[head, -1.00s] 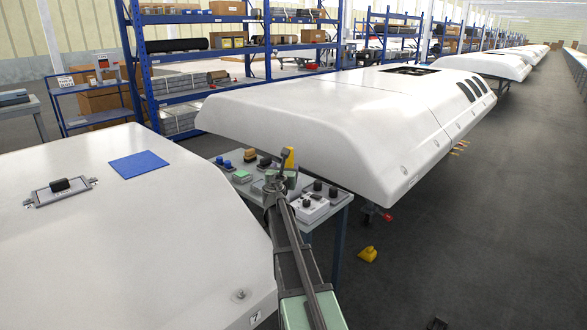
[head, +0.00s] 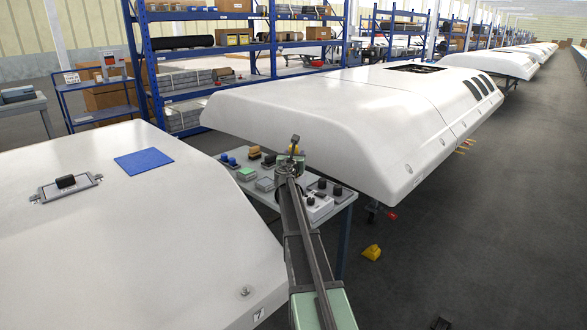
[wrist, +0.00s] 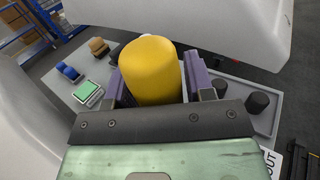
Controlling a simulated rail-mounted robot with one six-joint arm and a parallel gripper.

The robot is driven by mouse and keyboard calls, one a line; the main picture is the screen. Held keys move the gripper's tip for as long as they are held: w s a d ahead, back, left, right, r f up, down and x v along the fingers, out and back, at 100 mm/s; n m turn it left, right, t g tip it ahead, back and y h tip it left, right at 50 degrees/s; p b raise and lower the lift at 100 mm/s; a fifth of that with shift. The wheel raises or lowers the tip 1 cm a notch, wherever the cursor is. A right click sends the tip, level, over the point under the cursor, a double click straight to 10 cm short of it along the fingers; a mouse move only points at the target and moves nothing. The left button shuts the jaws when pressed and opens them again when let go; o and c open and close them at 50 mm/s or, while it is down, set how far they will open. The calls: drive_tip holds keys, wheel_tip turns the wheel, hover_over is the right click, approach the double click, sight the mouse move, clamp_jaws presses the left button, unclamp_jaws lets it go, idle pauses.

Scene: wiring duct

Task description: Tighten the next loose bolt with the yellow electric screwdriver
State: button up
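The yellow electric screwdriver (wrist: 152,70) fills the middle of the wrist view, its rounded yellow end towards the camera. My gripper (wrist: 158,88) has its purple-padded fingers on both sides of it and looks shut on it. The tool's lower part is hidden. In the head view my gripper (head: 291,160) is above the small bench, and little of the yellow tool shows behind it. A bolt-like round fitting (head: 245,291) sits low on the near white shell (head: 150,235). I cannot tell whether it is loose.
The grey bench (head: 345,205) holds blue, green, tan and dark items and a white box (head: 318,208) with a dark knob. A second white shell (head: 330,120) rises close behind it. A blue sheet (head: 143,161) lies on the near shell. The aisle at right is mostly clear.

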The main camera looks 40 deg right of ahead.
drive_tip(key=c, duration=0.8)
drive_tip(key=shift+o, duration=0.2)
drive_tip(key=shift+r, duration=0.2)
wheel_tip(320, 180, up, 20)
drive_tip(key=p, duration=2)
drive_tip(key=shift+f, duration=0.15)
wheel_tip(320, 180, up, 12)
drive_tip(key=p, duration=1.1)
drive_tip(key=shift+f, duration=0.25)
